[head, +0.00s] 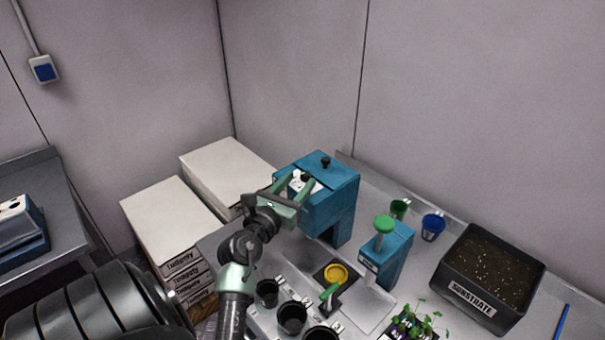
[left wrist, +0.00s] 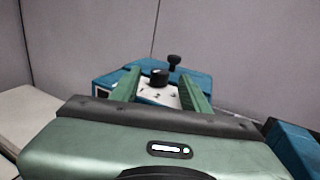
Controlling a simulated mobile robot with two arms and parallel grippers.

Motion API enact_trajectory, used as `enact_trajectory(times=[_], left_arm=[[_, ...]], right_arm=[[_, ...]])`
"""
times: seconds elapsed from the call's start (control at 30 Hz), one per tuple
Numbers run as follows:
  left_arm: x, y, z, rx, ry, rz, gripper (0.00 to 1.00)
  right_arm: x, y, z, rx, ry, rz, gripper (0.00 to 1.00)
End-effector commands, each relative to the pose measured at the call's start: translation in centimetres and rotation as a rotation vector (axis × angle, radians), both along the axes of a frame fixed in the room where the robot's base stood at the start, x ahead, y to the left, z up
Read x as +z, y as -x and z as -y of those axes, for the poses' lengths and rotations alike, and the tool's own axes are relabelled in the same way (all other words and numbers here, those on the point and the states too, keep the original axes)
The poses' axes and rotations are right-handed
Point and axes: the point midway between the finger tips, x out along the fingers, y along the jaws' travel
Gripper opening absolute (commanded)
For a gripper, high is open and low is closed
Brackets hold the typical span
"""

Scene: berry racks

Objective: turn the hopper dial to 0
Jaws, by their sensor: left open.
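The blue hopper (head: 342,190) stands on the metal bench, with a black knob on its top. Its dial (left wrist: 159,76) is a black knob on a white marked plate (left wrist: 160,96); the pointer's exact setting is too small to read. My left gripper (head: 301,183) is open at the front of the hopper. In the left wrist view its green fingers (left wrist: 160,88) stand to either side of the dial plate, apart from each other, with the dial between or just beyond them. Whether they touch the dial cannot be told. My right gripper is not in view.
A second blue device with a green knob (head: 385,224) stands to the right. A yellow dish (head: 336,273), black pots (head: 292,318), green and blue cups (head: 432,228) and a black substrate tub (head: 477,303) occupy the bench. White boxes (head: 172,222) are stacked at left.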

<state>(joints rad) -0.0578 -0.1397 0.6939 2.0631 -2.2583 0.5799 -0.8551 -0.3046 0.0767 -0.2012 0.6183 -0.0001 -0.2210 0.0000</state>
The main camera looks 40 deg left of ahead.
Motion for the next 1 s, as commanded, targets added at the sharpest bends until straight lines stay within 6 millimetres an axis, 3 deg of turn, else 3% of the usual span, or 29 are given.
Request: enact_trajectory(times=[0.2,0.5,0.67,0.7,1.0], left_arm=[[0.1,-2.2,-0.6,0.0,0.002,0.001,0.46],[0.0,-2.5,-0.6,0.0,0.001,0.002,0.46],[0.0,-2.5,-0.7,0.0,0.001,0.002,0.04],[0.0,-2.5,-0.7,0.0,0.001,0.002,0.0],[-0.1,-2.4,-0.8,-0.027,-0.001,0.002,0.0]], right_arm=[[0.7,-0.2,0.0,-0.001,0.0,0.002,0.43],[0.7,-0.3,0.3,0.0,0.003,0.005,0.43],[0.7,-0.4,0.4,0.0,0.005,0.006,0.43],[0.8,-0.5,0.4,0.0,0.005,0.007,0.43],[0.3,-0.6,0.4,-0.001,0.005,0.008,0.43]])
